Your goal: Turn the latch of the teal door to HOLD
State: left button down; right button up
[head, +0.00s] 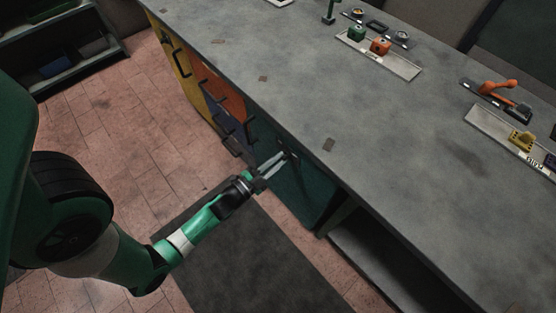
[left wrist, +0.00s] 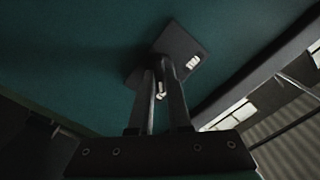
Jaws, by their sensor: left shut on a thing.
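The teal door (head: 305,200) is at the near end of the row of doors below the counter. It fills much of the left wrist view (left wrist: 60,50). My left gripper (head: 278,162) reaches the upper part of this door from the left. In the left wrist view its fingers (left wrist: 163,68) are close together on the dark latch (left wrist: 140,80), in front of a dark plate (left wrist: 183,45) with a small white label. The fingers hide part of the latch, and the label is too small to read. My right gripper is not in view.
Yellow (head: 180,72), orange (head: 222,88) and blue doors with dark handles stand left of the teal door. The grey countertop (head: 300,95) overhangs them and carries several small fixtures. An open shelf bay (head: 375,250) lies to the right. A dark mat (head: 250,255) covers the floor in front.

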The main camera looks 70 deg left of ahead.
pick_arm(q)
jog(key=c, duration=0.9)
grip_release()
jog(key=shift+o, duration=0.2)
jog(key=p+v, duration=0.4)
jog(key=v, duration=0.7)
jog(key=shift+s+d+p, duration=0.15)
jog(key=shift+s+p, duration=0.15)
jog(key=shift+p, duration=0.05)
